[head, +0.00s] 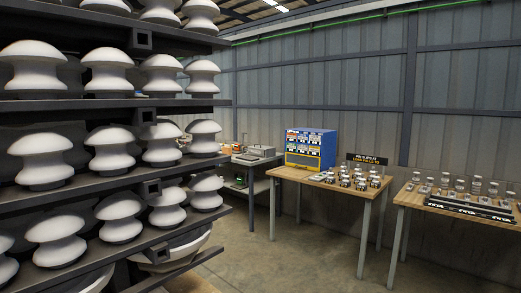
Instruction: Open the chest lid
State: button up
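A blue box-shaped cabinet (330,147) stands at the back left of a wooden table; it may be the chest. Its front shows rows of small coloured and white panels, with a yellow band below. Its top looks flat, and I cannot make out a separate lid or a handle. A grey, low box-like thing (262,151) sits on a dark table further back, too small to tell what it is. My gripper and arm are not in view.
A dark rack (60,194) of white insulators fills the left side, close to me. The wooden table (284,172) also holds several small jars and a black sign (367,159). Another wooden table (410,198) stands at right. The concrete floor (285,262) between is clear.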

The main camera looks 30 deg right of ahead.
aim_at(258, 150)
jog(key=i+l+z, duration=0.45)
jog(key=l, duration=0.45)
jog(key=i+l+z, duration=0.4)
jog(key=l, duration=0.4)
jog(key=i+l+z, duration=0.45)
jog(key=i+l, duration=0.15)
jog(key=i+u, duration=0.5)
jog(key=i, duration=0.15)
jog(key=i+l+u, duration=0.25)
jog(key=i+u, duration=0.2)
jog(key=i, duration=0.15)
jog(key=i+j+u, duration=0.25)
jog(key=i, duration=0.85)
jog(key=i+u, duration=0.3)
jog(key=i, duration=0.75)
jog(key=i+u, duration=0.1)
jog(key=i, duration=0.55)
jog(key=i+l+u, duration=0.1)
jog(key=i, duration=0.55)
jog(key=i+l, duration=0.1)
jog(key=i, duration=0.6)
jog(key=u, duration=0.05)
